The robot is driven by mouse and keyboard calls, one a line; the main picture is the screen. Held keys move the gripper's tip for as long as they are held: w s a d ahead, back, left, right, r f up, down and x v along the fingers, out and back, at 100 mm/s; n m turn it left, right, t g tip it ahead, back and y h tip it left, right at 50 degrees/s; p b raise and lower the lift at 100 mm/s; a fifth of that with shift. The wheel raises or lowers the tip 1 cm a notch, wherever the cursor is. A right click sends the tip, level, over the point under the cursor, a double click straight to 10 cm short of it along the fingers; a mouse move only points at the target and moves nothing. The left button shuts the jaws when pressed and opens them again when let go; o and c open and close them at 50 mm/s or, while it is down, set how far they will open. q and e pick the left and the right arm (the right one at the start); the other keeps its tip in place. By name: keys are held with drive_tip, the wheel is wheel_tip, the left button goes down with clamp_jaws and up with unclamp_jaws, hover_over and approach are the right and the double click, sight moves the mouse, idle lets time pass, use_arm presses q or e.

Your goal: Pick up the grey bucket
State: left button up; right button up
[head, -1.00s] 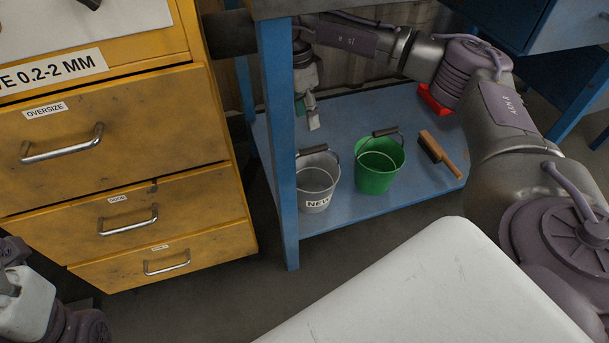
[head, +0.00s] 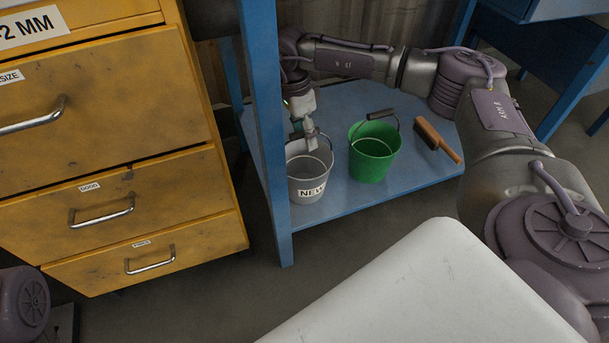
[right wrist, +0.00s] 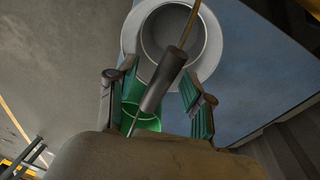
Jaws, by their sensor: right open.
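The grey bucket (head: 308,177), with a "NEW" label, stands upright on the blue lower shelf, behind a blue table leg. My right gripper (head: 309,130) is just above its rim in the head view. In the right wrist view, the grey bucket (right wrist: 212,48) is seen from above. The dark grip of its handle (right wrist: 163,82) lies between the open, green-padded fingers of my right gripper (right wrist: 156,94), and the fingers look apart from it. My left gripper is out of view.
A green bucket (head: 373,160) stands close to the right of the grey one. A brush (head: 436,140) lies farther right on the shelf (head: 412,180). The blue leg (head: 266,130) and the yellow drawer cabinet (head: 150,135) stand to the left. The shelf's right front part is clear.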

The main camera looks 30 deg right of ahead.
clamp_jaws()
drive_tip(key=shift+r, duration=0.1)
idle(0.5)
